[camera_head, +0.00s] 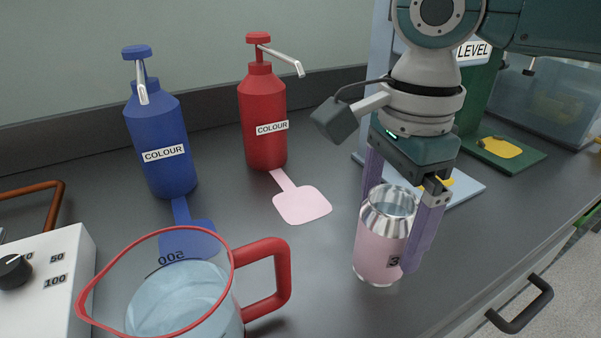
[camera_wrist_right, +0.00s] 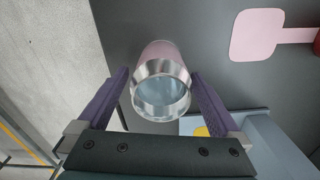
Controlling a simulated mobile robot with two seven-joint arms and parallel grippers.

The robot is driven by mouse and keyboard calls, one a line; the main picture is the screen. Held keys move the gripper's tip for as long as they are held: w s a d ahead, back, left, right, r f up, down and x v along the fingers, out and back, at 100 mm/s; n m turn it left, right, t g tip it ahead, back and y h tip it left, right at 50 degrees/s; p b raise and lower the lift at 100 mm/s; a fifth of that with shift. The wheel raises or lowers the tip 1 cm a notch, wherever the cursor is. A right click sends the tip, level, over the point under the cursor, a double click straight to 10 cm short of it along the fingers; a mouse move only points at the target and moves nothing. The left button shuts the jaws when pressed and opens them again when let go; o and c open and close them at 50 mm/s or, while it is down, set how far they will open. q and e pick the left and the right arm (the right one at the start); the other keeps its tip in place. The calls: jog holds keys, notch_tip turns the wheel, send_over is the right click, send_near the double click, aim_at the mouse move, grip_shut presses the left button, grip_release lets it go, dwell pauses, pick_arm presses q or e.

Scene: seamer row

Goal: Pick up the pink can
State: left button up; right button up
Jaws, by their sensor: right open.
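The pink can (camera_head: 378,246) stands upright on the dark counter, with a silver rim, an open top and a "3" on its side. My right gripper (camera_head: 390,228) reaches down from above, its purple fingers open on either side of the can. In the right wrist view, the can (camera_wrist_right: 160,85) sits between the two spread fingers of my right gripper (camera_wrist_right: 160,88), with a gap visible on each side near the rim. Clear liquid seems to show inside it. My left gripper is not in view.
A red-rimmed jug (camera_head: 262,262) of water stands at the front left. Blue (camera_head: 160,135) and red (camera_head: 263,115) pump bottles stand behind it. A pale pink pad (camera_head: 302,205) lies left of the can. The counter's front edge, with a black handle (camera_head: 522,305), is to the right.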

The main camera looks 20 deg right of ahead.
notch_tip(320, 180, down, 2)
jog(key=shift+f, duration=0.1)
jog(key=c, duration=1.6)
